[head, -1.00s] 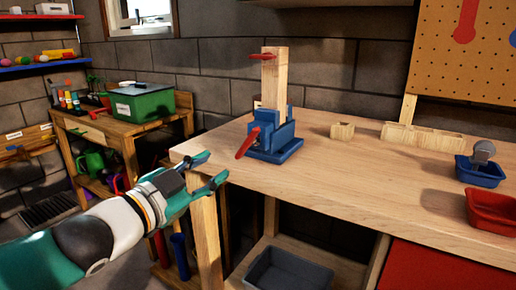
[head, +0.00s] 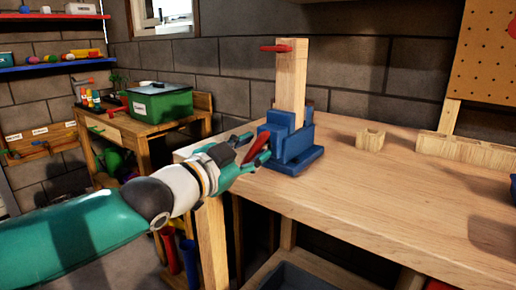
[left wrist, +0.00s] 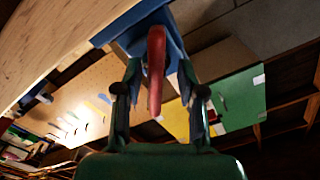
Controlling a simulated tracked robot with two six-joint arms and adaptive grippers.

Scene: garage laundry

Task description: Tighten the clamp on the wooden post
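The blue clamp (head: 292,145) sits on the near left part of the wooden workbench. The upright wooden post (head: 291,85) stands in its jaws, with a small red bar (head: 277,48) near the top of the post. The clamp's red handle (head: 257,145) tilts out from its left side. My left gripper (head: 252,150) is at the handle. In the left wrist view, the red handle (left wrist: 156,70) lies between the two open fingers (left wrist: 158,88), with a gap showing on each side. My right gripper is not in view.
The workbench top (head: 400,200) is clear in front and to the right of the clamp. A small wooden block (head: 370,139) and a long slotted wooden block (head: 470,150) lie behind. A green bin (head: 158,104) stands on a side table at left.

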